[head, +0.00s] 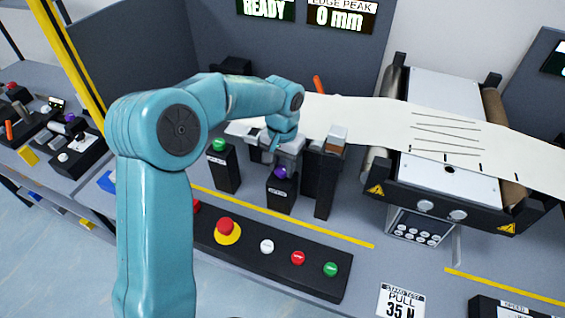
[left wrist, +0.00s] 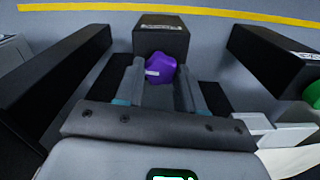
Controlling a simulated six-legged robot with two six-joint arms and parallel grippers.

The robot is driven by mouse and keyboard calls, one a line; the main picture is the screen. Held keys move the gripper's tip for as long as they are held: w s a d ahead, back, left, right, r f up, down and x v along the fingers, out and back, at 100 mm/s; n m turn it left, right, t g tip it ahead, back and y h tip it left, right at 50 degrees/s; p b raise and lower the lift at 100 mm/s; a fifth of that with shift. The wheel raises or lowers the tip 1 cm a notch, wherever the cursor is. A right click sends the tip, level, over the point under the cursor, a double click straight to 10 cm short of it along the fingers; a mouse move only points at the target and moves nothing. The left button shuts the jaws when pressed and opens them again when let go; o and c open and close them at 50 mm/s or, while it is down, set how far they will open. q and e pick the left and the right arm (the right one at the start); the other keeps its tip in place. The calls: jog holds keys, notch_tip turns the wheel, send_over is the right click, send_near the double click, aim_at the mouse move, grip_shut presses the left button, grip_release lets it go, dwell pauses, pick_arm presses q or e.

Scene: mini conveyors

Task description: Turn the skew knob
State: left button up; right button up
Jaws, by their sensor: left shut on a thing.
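A purple lobed knob (head: 280,173) sits on a black box (head: 281,197) with a small white label that I cannot read. My left gripper (head: 284,160) comes down over the knob from above and is shut on it. In the left wrist view the purple knob (left wrist: 160,66) lies between the two grey fingers of the gripper (left wrist: 160,76). A white mark shows on the knob's near side. The fingers hide part of the knob in the head view. My right gripper is not in view.
A box with a green knob (head: 219,145) stands to the left, and a tall black post (head: 325,185) stands close on the right. A button panel (head: 275,262) lies in front. A white web (head: 370,117) runs behind to rollers at right.

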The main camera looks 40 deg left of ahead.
aim_at(282, 169)
pick_arm(q)
jog(key=shift+w+r+m, duration=0.1)
jog(key=shift+r+m, duration=0.05)
jog(key=shift+m, duration=0.45)
jog(key=o, duration=1)
jog(key=shift+o, duration=0.2)
jog(key=shift+r, duration=0.45)
notch_tip(282, 169, up, 16)
jog(key=shift+f+p, duration=0.25)
jog(key=shift+p, duration=0.15)
